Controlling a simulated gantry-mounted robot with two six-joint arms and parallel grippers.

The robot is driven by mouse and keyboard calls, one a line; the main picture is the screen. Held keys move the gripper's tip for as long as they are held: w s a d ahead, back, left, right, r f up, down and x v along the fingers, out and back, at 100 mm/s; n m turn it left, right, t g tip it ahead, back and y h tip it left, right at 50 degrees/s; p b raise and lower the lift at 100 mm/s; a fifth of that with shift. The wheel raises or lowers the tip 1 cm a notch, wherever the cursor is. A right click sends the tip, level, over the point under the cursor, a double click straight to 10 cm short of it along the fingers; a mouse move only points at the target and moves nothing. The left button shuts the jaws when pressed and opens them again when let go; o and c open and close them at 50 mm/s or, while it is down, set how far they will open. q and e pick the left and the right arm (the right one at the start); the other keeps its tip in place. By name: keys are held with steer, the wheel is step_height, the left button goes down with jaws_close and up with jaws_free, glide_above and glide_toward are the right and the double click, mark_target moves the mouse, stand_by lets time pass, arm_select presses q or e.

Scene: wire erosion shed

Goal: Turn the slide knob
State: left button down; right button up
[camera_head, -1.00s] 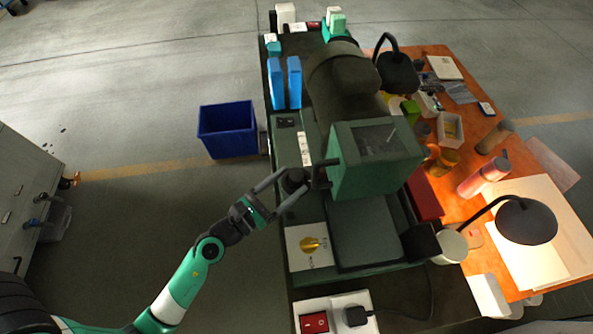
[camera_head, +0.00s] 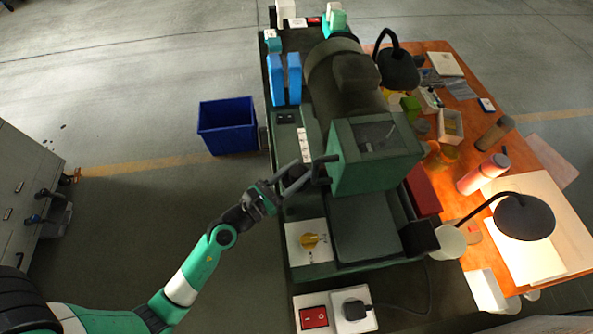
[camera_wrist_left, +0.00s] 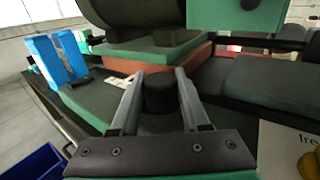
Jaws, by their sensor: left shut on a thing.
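The slide knob (camera_wrist_left: 159,93) is a dark, upright, round knob on the green machine's side. In the left wrist view it stands between the two grey fingers of my left gripper (camera_wrist_left: 160,76), which is shut on it. In the head view my left gripper (camera_head: 291,174) reaches the machine's left edge from the lower left, and its fingers hide most of the knob. My right gripper is not in view.
A yellow rotary knob (camera_head: 310,241) sits on a white plate nearer the front. A green box-shaped head (camera_head: 372,155) overhangs just right of the gripper. Blue upright holders (camera_head: 294,80) stand farther back. A blue bin (camera_head: 228,128) is on the floor at left.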

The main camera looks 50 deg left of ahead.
arm_select(q)
steer(key=m+h+b, duration=0.2)
steer(key=h+b, duration=0.1)
steer(key=shift+a+f, duration=0.15)
steer(key=shift+f, duration=0.05)
steer(key=m+g+h+b, duration=0.1)
steer(key=m+h, duration=0.1)
steer(key=h, duration=0.1)
steer(key=m+g+h+b, duration=0.1)
steer(key=h+b, duration=0.1)
steer(key=shift+m+h, duration=0.4)
steer(key=m+g+h+b, duration=0.4)
steer(key=g+b, duration=0.1)
steer(key=b, duration=0.3)
steer(key=m+g+h+b, duration=0.5)
steer(key=g+b, duration=0.1)
steer(key=b, duration=0.3)
steer(key=shift+f, duration=0.1)
steer(key=shift+r+m+g+b, duration=0.25)
steer(key=shift+m+g+b, duration=0.35)
